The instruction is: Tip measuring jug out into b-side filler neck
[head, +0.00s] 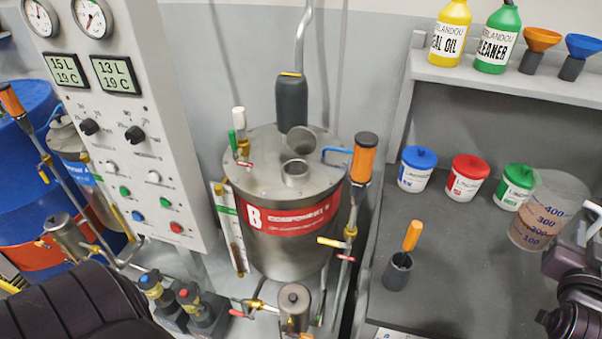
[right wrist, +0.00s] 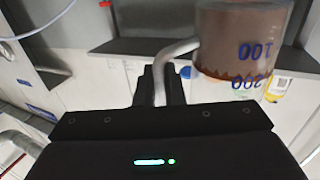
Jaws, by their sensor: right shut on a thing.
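The clear measuring jug (head: 541,212) is at the right edge of the head view, slightly tilted, with brown liquid in its lower part. My right gripper (head: 588,228), partly cut off by the frame edge, is shut on its handle. In the right wrist view the fingers (right wrist: 160,86) close on the pale handle, and the jug (right wrist: 240,42) shows brown behind its blue marks. The b-side filler neck (head: 297,174) is a short open metal ring on the lid of tank B (head: 290,215), with its round cap (head: 302,141) standing open behind. The jug is well right of the neck. My left gripper is out of view.
An orange-handled tool stands in a dark cup (head: 398,272) on the grey bench (head: 445,290). Blue, red (head: 467,178) and green lidded tubs stand behind it. An orange-topped post (head: 363,160) and a dark cylinder (head: 291,104) rise beside the neck. Bottles and funnels occupy the shelf (head: 500,83).

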